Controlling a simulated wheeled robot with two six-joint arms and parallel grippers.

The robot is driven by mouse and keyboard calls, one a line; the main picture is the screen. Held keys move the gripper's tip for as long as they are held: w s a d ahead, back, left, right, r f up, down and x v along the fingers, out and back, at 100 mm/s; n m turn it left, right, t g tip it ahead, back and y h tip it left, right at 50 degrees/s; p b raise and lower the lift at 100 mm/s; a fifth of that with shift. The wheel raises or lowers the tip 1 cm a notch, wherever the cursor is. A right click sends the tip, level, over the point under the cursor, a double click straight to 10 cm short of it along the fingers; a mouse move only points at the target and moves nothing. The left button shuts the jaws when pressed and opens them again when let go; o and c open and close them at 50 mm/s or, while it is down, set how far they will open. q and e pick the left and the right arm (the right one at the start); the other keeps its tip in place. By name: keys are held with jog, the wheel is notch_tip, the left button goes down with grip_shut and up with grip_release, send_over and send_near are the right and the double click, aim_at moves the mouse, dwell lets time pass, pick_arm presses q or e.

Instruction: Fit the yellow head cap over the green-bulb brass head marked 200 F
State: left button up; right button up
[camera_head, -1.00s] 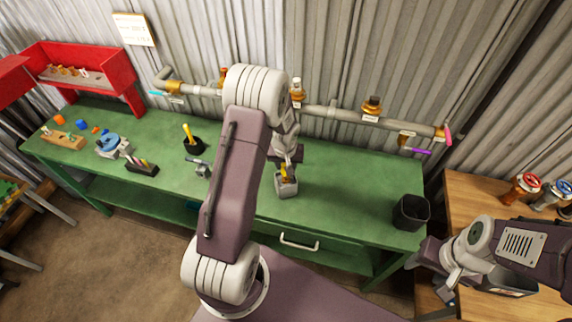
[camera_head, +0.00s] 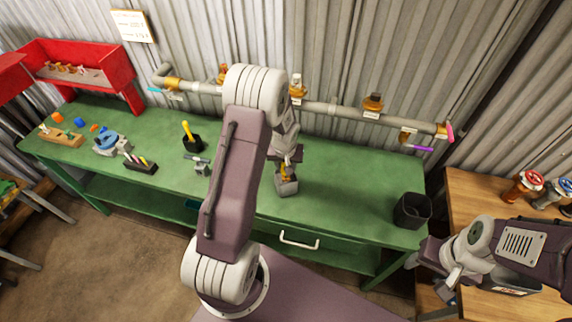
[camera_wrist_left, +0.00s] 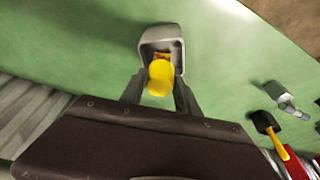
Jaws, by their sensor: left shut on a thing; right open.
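My left gripper (camera_wrist_left: 160,92) is shut on the yellow head cap (camera_wrist_left: 160,78), directly over a small grey open-topped block (camera_wrist_left: 160,38); something orange-brown shows between cap and block. In the head view the grey block (camera_head: 287,187) stands on the green bench, with my left gripper (camera_head: 287,167) just above it, partly hidden by my arm. Whether the cap touches the block I cannot tell. Several brass heads sit along the grey pipe, among them one in the middle (camera_head: 297,87) and one at right (camera_head: 373,102). Bulb colours and markings are too small to read. My right gripper (camera_head: 452,282) is open, low at right.
A black bin (camera_head: 412,211) stands at the green bench's right end. A black holder with a yellow-handled tool (camera_head: 189,133), a small grey fixture (camera_head: 201,169) and a blue tool (camera_head: 108,145) stand left of my arm. A red rack (camera_head: 92,57) is behind them.

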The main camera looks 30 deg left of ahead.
pick_arm(q)
jog(key=shift+f+b, duration=0.95)
jog(key=shift+b, duration=0.15)
jog(key=o, duration=1.4)
jog(key=shift+c, duration=0.2)
jog(key=v, duration=0.9)
jog(key=shift+r, duration=0.1)
